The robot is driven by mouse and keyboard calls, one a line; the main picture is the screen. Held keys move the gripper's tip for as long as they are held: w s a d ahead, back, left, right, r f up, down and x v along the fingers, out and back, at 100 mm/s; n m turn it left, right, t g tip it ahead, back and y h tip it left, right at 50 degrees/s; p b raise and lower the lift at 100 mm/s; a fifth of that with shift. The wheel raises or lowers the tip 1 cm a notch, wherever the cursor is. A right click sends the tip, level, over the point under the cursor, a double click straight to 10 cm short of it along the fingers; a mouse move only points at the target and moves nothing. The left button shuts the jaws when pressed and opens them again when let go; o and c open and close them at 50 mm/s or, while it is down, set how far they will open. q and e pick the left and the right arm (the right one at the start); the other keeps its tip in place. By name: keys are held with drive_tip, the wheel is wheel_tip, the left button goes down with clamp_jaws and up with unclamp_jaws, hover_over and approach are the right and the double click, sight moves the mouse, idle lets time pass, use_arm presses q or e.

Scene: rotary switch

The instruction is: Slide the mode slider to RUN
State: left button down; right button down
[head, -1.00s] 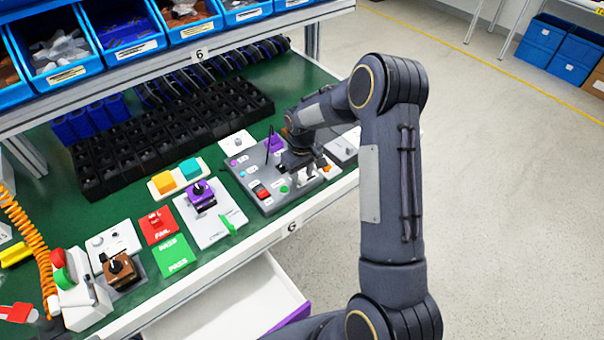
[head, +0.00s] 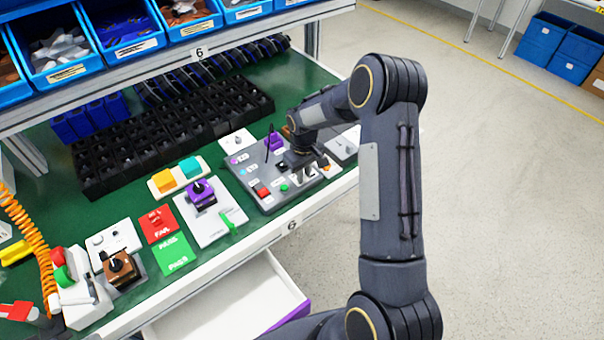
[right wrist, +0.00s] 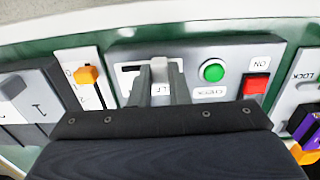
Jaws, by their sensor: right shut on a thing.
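The grey control panel (head: 266,200) lies on the green bench, and it also shows in the right wrist view (right wrist: 215,55). It carries a green round button (right wrist: 213,71), a red square button (right wrist: 255,85) and a dark slider slot (right wrist: 128,70). My right gripper (head: 308,172) is down at the panel's right part. In the right wrist view its two fingers (right wrist: 161,75) stand at the slot's end, closed on a small part there, apparently the mode slider's knob. The fingers mostly hide the knob and nearby labels. My left gripper is out of view.
A white plate with an orange slider (right wrist: 87,75) is beside the gripper. A purple rotary switch (head: 202,193) stands left of the panel. A black compartment tray (head: 150,140) and blue bins (head: 130,28) are behind. An open drawer (head: 235,305) juts out below.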

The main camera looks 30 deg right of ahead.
sight(314, 175)
drive_tip(key=d, duration=0.3)
drive_tip(key=shift+w+d, duration=0.15)
drive_tip(key=shift+w, duration=0.1)
drive_tip(key=shift+d+r, duration=0.1)
drive_tip(key=shift+d, duration=0.15)
drive_tip(key=c, duration=1.4)
unclamp_jaws()
drive_tip(key=shift+d, duration=0.1)
drive_tip(key=shift+o, duration=0.2)
wheel_tip(314, 175, up, 8)
drive_tip(key=b, duration=0.1)
